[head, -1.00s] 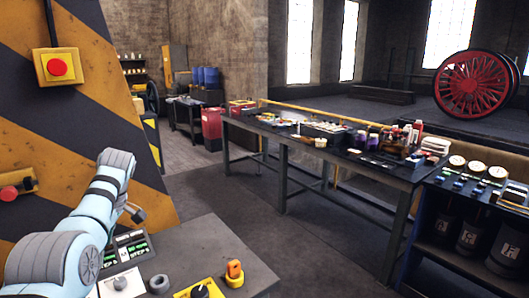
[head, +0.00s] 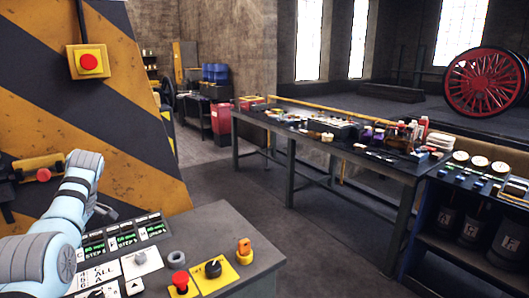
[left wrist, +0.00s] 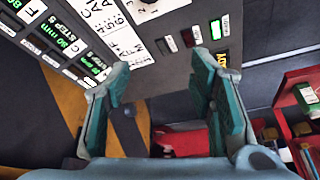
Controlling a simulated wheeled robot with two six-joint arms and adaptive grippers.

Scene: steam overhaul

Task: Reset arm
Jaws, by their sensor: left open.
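My left arm (head: 50,225), light blue and grey, comes in from the left of the head view and bends beside the control desk. Its gripper is not clearly visible there. In the left wrist view my left gripper (left wrist: 160,108) is open, with two teal fingers apart and nothing between them. Beyond the fingers is the control desk (left wrist: 165,75), with labels and small lit displays. The desk also shows in the head view (head: 215,221). My right gripper is in neither view.
The desk carries a red button (head: 180,280), a black knob (head: 213,269) and an orange switch (head: 244,248). A yellow box with a red button (head: 88,62) is on the striped panel (head: 130,130). A long workbench (head: 290,165) holds several items. The floor between is clear.

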